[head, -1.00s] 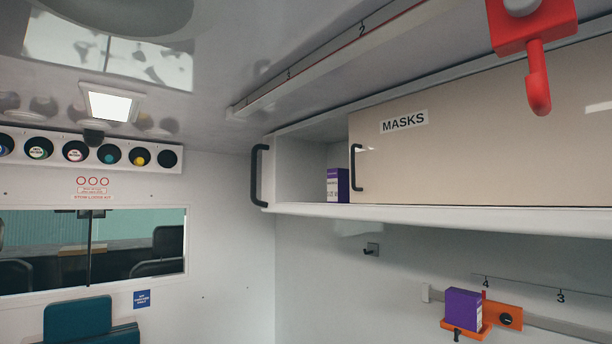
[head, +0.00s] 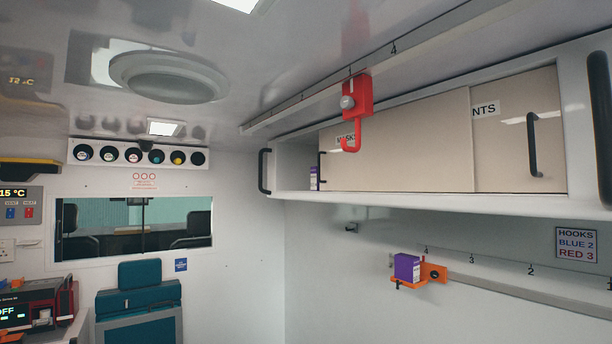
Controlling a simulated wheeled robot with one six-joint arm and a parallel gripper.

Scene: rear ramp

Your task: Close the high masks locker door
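The high masks locker door (head: 400,155) is a beige sliding panel with a black vertical handle (head: 321,167) at its left edge. Its MASKS label is partly hidden behind a red hook. The locker (head: 290,155) stands partly open at its left end, where a purple and white box (head: 314,178) shows inside. A second beige panel (head: 515,130), its label ending in "NTS", overlaps at the right. My gripper is not in view.
The red hook (head: 350,110) hangs from the ceiling rail in front of the locker. Black grab handles (head: 264,171) flank the locker. Below, an orange bracket (head: 432,273) holds a purple box (head: 407,268) on a wall rail. A teal seat (head: 138,300) stands at the back left.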

